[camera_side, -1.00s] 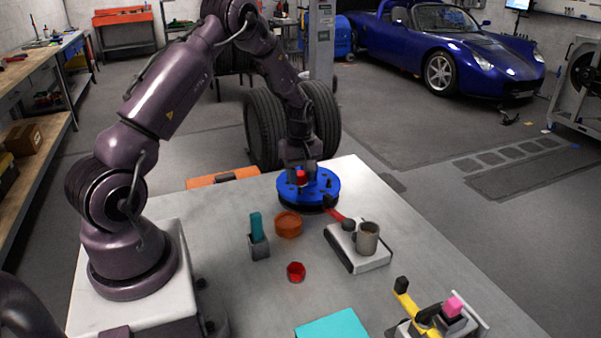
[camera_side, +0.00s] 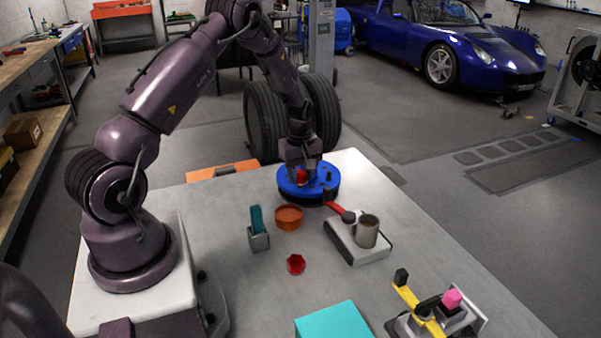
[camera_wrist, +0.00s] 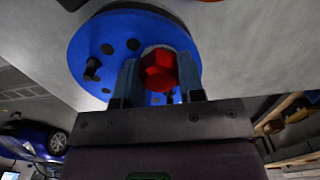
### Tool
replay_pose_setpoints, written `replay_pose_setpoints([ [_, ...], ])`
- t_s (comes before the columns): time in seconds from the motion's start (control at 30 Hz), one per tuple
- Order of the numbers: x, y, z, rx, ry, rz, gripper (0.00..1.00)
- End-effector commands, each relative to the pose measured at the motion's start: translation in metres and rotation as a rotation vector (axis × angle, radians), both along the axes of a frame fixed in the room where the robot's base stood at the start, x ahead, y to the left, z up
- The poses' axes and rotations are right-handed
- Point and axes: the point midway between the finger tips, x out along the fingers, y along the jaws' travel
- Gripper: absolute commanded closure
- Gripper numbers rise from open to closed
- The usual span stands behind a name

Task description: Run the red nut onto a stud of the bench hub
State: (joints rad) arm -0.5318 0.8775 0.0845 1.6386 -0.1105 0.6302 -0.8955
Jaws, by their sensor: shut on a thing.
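The bench hub (camera_side: 325,189) is a round blue disc with dark holes and studs, on a dark base at the far end of the table. It fills the upper left of the wrist view (camera_wrist: 88,62). The red nut (camera_wrist: 159,70) is hexagonal and sits between the two fingers of my gripper (camera_wrist: 158,78), which is shut on it. In the side view my gripper (camera_side: 301,171) points down over the hub with the red nut (camera_side: 302,177) low between its fingers, close to the hub face. The stud under the nut is hidden, so I cannot tell whether they touch.
A second red part (camera_side: 296,264) lies on the table (camera_side: 220,215). Near it are an orange round dish (camera_side: 288,217), a grey holder with a teal piece (camera_side: 257,238), a white block with a mug (camera_side: 367,231), a red-handled tool (camera_side: 335,208), a teal box (camera_side: 335,321) and a yellow fixture (camera_side: 415,305).

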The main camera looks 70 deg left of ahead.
Motion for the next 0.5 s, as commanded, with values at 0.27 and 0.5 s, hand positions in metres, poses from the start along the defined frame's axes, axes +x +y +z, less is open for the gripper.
replay_pose_setpoints([
  [0.27, 0.0001, 0.0001, -0.0016, 0.000, 0.000, 0.000, 0.93],
  [0.5, 0.0003, 0.0001, -0.0039, 0.000, -0.001, 0.000, 0.93],
])
